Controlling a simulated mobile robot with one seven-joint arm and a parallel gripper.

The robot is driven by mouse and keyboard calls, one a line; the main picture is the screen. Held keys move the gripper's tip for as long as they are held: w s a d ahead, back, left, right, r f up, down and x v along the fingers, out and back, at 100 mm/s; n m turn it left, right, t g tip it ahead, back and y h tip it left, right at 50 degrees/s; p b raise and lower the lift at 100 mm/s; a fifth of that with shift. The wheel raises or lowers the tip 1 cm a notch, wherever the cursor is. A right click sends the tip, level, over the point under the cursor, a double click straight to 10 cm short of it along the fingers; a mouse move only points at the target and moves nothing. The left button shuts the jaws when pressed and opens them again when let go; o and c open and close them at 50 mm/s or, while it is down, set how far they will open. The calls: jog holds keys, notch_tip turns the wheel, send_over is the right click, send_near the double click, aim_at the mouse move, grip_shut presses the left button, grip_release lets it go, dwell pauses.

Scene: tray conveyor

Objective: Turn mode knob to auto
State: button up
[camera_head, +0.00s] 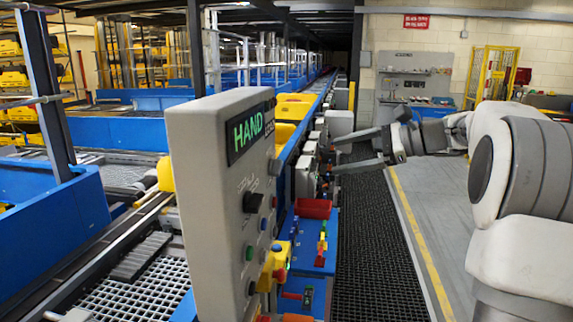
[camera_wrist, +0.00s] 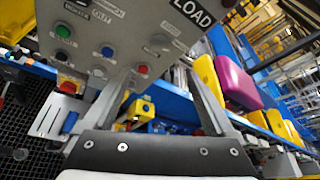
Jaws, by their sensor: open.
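A grey control panel (camera_head: 210,190) stands upright at the middle left in the head view. Its display (camera_head: 250,130) reads HAND in green. Below the display is a black knob (camera_head: 253,201) with small labels I cannot read; its pointer position is unclear. My gripper (camera_head: 337,153) is open and empty, to the right of the panel and apart from it, pointing left. I cannot tell whether this is the same panel.
Coloured buttons sit below the knob, including a blue one (camera_head: 263,224) and a green one (camera_head: 249,252). A red bin (camera_head: 313,208) and small devices lie along the blue conveyor side. A dark grated walkway (camera_head: 375,240) is clear to the right.

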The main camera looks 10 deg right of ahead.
aim_at(281, 168)
jog(key=p+x, duration=0.1)
jog(key=x, duration=1.4)
jog(key=shift+w+a+f, duration=0.15)
jog(key=shift+a+f, duration=0.05)
jog(key=c, duration=1.4)
